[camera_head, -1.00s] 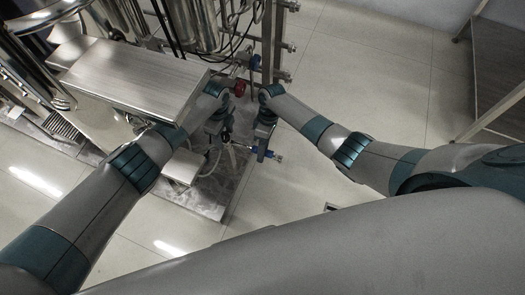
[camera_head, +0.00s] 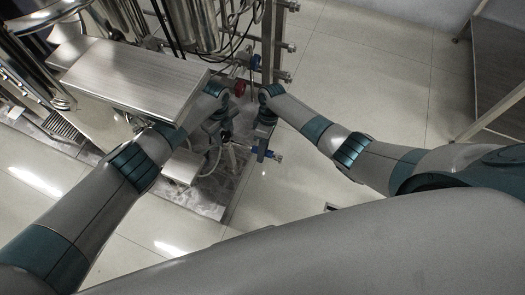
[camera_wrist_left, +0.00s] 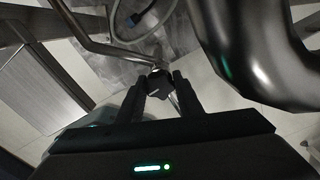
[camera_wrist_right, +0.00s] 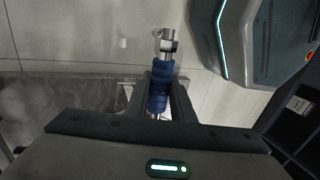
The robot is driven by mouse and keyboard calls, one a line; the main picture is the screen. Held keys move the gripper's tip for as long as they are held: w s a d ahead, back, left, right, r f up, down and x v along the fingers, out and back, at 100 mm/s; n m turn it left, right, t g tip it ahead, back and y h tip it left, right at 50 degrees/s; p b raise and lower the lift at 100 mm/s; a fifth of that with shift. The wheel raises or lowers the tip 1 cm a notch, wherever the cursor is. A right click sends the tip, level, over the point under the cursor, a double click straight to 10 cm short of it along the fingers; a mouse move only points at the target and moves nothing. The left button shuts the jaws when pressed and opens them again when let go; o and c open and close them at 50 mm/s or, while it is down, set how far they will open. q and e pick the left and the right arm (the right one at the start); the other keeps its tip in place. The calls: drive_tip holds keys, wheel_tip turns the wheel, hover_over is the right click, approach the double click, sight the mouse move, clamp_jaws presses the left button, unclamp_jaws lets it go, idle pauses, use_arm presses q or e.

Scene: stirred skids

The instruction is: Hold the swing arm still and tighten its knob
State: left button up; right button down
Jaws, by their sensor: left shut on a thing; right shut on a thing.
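The black knob (camera_wrist_left: 160,84) sits between the fingertips of my left gripper (camera_wrist_left: 159,88) in the left wrist view; the gripper is shut on it. In the head view my left gripper (camera_head: 225,134) is low beside the skid and mostly covers the knob. The swing arm shows its blue sleeve (camera_wrist_right: 158,86) and bare metal end (camera_wrist_right: 167,42) in the right wrist view. My right gripper (camera_wrist_right: 158,100) is shut across the blue sleeve.
A steel box (camera_head: 135,78) stands left of my left gripper. A red round handle (camera_head: 240,88) and steel posts (camera_head: 272,40) are just behind the grippers. The floor at right (camera_head: 390,80) is clear.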

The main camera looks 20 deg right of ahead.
use_arm(q)
drive_tip(key=m, duration=0.3)
drive_tip(key=o, duration=0.9)
drive_tip(key=shift+c, duration=0.2)
drive_tip(key=shift+n, duration=1.7)
drive_tip(key=shift+n, duration=1.7)
